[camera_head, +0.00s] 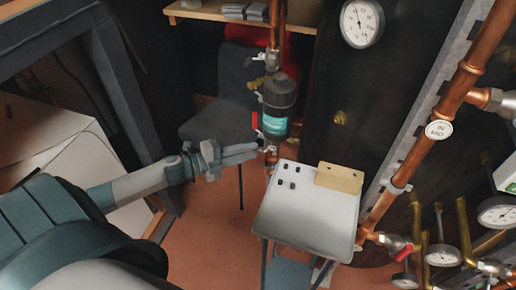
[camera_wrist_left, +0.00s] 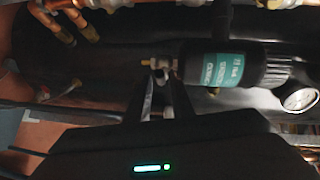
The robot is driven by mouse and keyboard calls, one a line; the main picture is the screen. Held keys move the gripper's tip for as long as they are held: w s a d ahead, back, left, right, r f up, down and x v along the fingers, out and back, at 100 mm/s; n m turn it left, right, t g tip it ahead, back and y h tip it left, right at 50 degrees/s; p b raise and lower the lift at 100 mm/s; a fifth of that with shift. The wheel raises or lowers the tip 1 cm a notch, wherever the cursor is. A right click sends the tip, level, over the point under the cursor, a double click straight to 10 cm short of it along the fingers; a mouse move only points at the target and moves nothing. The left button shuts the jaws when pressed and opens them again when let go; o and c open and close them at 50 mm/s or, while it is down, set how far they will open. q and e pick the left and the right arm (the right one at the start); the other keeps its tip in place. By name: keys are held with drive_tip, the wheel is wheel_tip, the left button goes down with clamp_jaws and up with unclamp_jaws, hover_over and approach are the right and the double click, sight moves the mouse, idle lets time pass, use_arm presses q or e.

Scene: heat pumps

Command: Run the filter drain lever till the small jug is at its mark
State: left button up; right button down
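The filter (camera_head: 279,104) is a dark canister with a teal label on a vertical copper pipe; in the left wrist view it lies sideways (camera_wrist_left: 232,64). A small drain fitting (camera_head: 270,150) is at its lower end, with a brass tip (camera_wrist_left: 150,62) in the wrist view. My left gripper (camera_head: 256,152) reaches from the left, its fingertips at this fitting. In the wrist view the two dark fingers (camera_wrist_left: 163,84) stand slightly apart around the fitting; whether they pinch its lever is unclear. I cannot make out the small jug or its mark. My right gripper is not in view.
A red handle (camera_head: 254,121) is just left of the filter. A small white table (camera_head: 310,215) with a tan block (camera_head: 339,178) and several dark knobs stands below right. A grey chair (camera_head: 222,85) is behind. Copper pipes (camera_head: 455,95) and gauges (camera_head: 362,22) fill the right.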

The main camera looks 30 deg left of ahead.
sight(258, 150)
use_arm(q)
drive_tip(key=shift+x, duration=1.95)
clamp_jaws()
